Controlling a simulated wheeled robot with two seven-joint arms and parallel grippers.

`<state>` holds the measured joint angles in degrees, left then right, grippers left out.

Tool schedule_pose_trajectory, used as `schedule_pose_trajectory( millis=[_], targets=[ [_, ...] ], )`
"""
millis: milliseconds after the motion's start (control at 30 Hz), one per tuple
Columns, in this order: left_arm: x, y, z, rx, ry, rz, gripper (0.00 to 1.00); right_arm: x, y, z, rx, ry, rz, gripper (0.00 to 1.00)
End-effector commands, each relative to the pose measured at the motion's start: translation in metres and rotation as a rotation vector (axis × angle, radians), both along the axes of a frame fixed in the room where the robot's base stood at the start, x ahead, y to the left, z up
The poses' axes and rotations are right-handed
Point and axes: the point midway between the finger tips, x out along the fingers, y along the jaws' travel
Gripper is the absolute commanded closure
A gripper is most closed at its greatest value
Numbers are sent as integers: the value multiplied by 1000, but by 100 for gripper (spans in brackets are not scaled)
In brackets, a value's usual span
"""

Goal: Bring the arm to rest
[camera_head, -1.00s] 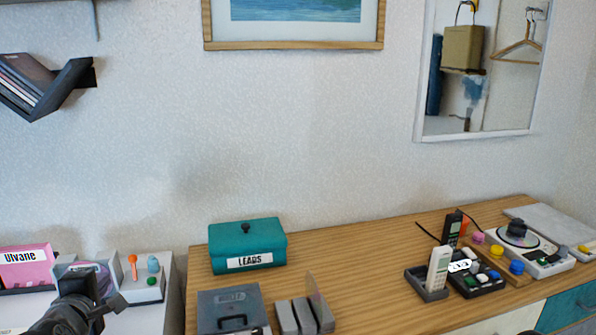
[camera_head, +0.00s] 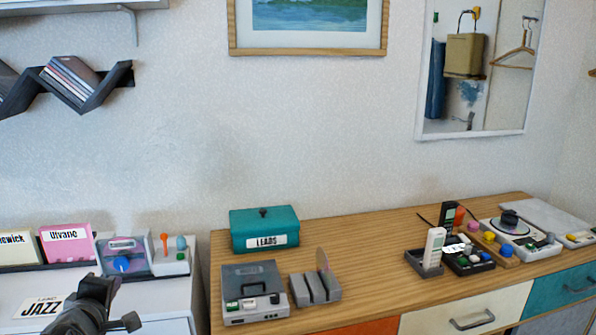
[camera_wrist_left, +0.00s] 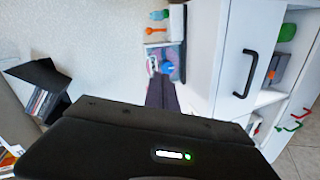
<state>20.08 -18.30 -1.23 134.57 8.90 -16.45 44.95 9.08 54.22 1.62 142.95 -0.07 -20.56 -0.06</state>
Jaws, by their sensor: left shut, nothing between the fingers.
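My left arm's dark gripper (camera_head: 98,288) comes in at the lower left of the head view, in front of the white cabinet (camera_head: 185,300). It is shut with nothing held. In the left wrist view its dark fingers (camera_wrist_left: 160,92) lie together, and a wide black wrist housing fills the bottom. A clear case with a blue disc (camera_head: 122,262) stands beyond the gripper in the head view. I cannot tell the distance between them. My right gripper is in neither view.
A pink "Ulvane" divider (camera_head: 67,244) and a "JAZZ" label (camera_head: 42,307) are near the arm. A zigzag wall shelf (camera_head: 100,97) holds discs. The wooden-topped dresser (camera_head: 370,270) bears a teal "LEADS" box (camera_head: 264,229), a grey player (camera_head: 252,292) and phones. Its middle top is mostly clear.

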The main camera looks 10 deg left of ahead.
Motion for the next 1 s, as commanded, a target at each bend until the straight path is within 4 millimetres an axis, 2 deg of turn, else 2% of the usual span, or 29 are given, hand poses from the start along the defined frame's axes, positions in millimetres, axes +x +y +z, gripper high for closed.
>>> schedule_pose_trajectory(
  millis=[167,367,467,567,600,667,767,800,900,1000],
  targets=[
    [11,-24,-49,157,147,-125,100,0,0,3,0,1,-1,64],
    [18,-69,-123,293,324,-315,100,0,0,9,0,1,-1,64],
    [14,-104,-174,354,429,-455,100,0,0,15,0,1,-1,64],
    [-2,-148,-231,408,539,-628,100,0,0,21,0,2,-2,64],
    [-12,-166,-253,424,579,-700,100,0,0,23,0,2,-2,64],
    [-30,-194,-285,441,634,-808,100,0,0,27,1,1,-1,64],
    [-71,-241,-333,446,722,-989,100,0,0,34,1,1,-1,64],
    [-91,-260,-351,439,755,-1060,100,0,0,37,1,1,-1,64],
    [-143,-300,-385,397,830,-1209,100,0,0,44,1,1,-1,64],
    [-189,-328,-406,343,895,-1308,100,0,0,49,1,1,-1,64]
  ],
)
